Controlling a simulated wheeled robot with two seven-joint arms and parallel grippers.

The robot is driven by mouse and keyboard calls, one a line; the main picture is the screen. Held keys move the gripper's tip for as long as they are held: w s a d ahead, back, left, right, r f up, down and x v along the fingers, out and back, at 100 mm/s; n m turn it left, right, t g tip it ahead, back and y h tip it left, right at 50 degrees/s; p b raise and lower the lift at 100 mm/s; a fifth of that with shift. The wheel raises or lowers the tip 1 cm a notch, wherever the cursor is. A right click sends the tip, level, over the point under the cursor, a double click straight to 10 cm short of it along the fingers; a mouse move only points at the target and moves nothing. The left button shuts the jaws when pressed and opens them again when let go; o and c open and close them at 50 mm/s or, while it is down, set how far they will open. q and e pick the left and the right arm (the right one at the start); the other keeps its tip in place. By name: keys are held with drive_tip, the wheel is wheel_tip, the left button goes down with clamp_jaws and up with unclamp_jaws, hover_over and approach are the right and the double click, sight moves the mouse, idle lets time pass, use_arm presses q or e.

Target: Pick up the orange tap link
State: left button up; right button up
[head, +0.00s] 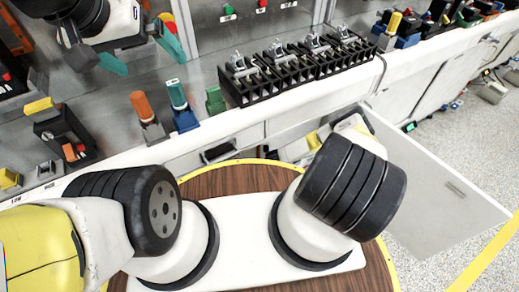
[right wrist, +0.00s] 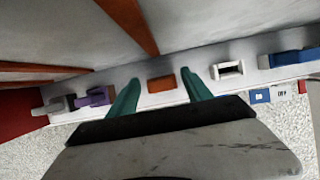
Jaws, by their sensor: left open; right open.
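In the right wrist view, a flat orange block (right wrist: 162,83), which looks like the orange tap link, lies on a pale ledge. My right gripper (right wrist: 160,86) is open, its two teal fingers on either side of the block in the picture. I cannot tell whether they touch it. In the head view the right gripper is hidden or out of sight. My left gripper (head: 141,54) is open and empty at the upper left, above the bench. An orange-topped upright piece (head: 141,105) stands on the bench below it.
On the ledge, a purple piece (right wrist: 97,97) lies left of the orange block; a white frame (right wrist: 228,70) and a blue piece (right wrist: 288,60) lie right. In the head view, a black terminal row (head: 300,68) and a teal-topped piece (head: 177,96) stand on the bench. A cabinet door (head: 435,185) hangs open.

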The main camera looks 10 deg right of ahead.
drive_tip(key=shift+f, duration=0.15)
clamp_jaws()
idle(0.4)
